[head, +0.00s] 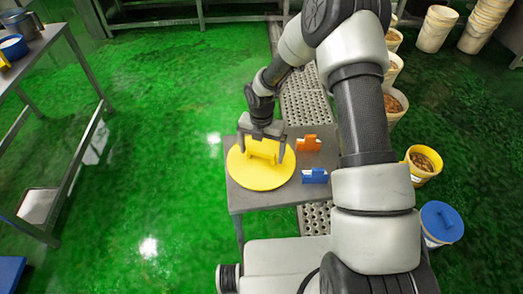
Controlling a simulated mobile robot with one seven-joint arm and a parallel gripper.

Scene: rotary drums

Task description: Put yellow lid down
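The yellow lid (258,178) is a round flat disc with a raised block-like handle, at the left part of the small grey table (270,198). Its left edge reaches the table's left edge. My gripper (262,150) points down from above, with one dark finger on each side of the handle. The handle fills the space between the fingers, so the gripper looks shut on it. The lid looks level. Whether its underside touches the table or is slightly above it cannot be told from this view.
An orange clip-like object (309,143) and a blue one (314,176) lie on the table to the right of the lid. A yellow bucket (423,177) and a blue-lidded bucket (441,222) stand on the floor to the right. A metal rack (62,190) stands left; green floor between is clear.

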